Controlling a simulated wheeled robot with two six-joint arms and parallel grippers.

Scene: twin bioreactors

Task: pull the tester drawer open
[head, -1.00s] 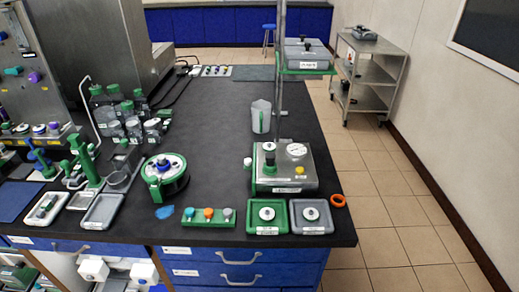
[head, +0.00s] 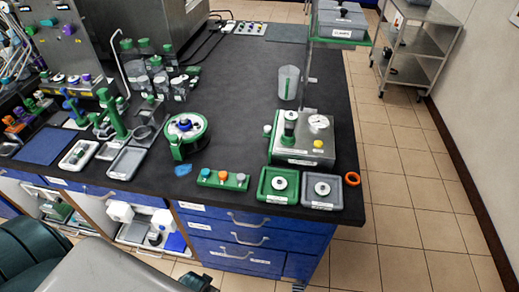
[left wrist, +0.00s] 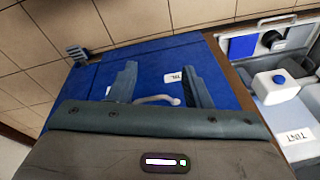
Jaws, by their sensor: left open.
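A stack of blue drawers (head: 212,228) with pale bar handles and white labels sits under the front of the bench in the head view. All look shut; the labels are too small to read, so I cannot tell which is the tester drawer. In the left wrist view, a blue drawer front (left wrist: 150,64) fills the middle, with a pale curved handle (left wrist: 158,99) and a white label. My left gripper (left wrist: 158,76) is open, its fingers on either side of the handle in the picture. I cannot tell whether they touch it. My right gripper is not in view.
An open shelf bay with white jugs (head: 121,211) is left of the drawers; a jug (left wrist: 276,86) also shows in the left wrist view. The dark bench top (head: 235,110) carries lab devices and trays.

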